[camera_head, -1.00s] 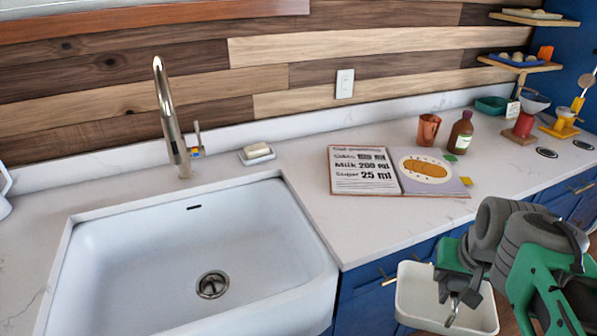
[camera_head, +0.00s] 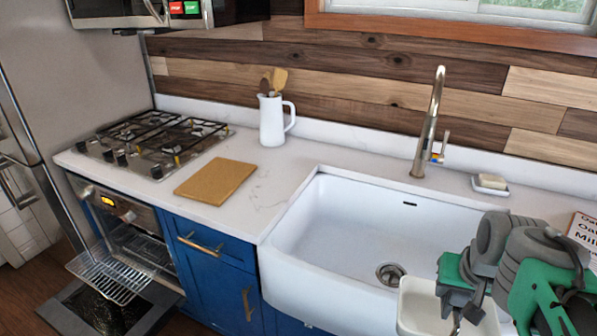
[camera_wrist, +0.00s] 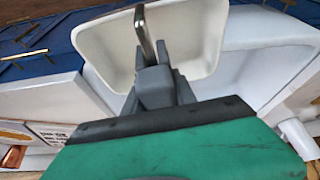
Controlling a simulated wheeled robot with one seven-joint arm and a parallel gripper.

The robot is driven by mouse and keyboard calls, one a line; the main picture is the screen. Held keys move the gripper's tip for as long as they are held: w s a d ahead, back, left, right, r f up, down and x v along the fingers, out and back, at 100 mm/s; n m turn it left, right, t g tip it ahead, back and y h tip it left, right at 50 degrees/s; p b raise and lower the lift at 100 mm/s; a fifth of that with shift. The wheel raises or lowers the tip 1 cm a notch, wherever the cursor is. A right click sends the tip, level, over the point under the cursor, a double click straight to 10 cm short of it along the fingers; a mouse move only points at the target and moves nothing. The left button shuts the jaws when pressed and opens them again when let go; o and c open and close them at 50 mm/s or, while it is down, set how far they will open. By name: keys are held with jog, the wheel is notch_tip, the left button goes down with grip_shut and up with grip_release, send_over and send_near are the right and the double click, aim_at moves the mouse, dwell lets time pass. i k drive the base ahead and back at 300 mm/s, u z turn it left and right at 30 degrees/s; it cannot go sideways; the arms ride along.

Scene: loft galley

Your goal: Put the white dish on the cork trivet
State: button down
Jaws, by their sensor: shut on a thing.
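The white dish (camera_head: 418,306) is a deep, rounded rectangular pan at the lower right of the head view, in front of the sink. My gripper (camera_head: 459,314) is shut on its wall and holds it off the counter. In the wrist view the dish (camera_wrist: 200,40) appears empty, with the gripper (camera_wrist: 148,40) clamped on its near side. The cork trivet (camera_head: 215,182) is a flat tan square on the counter between the stove and the sink. Its top is bare. The dish is well to the right of it.
The white sink (camera_head: 330,235) lies between dish and trivet, with a tall faucet (camera_head: 430,125) behind. A white pitcher of utensils (camera_head: 272,122) stands behind the trivet. The gas hob (camera_head: 150,140) is left of it. Below, the oven door (camera_head: 110,305) hangs open with a rack (camera_head: 108,276) out.

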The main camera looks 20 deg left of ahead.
aim_at(211, 181)
jog(key=u, duration=2.15)
jog(key=i, duration=1.7)
jog(key=u, duration=0.1)
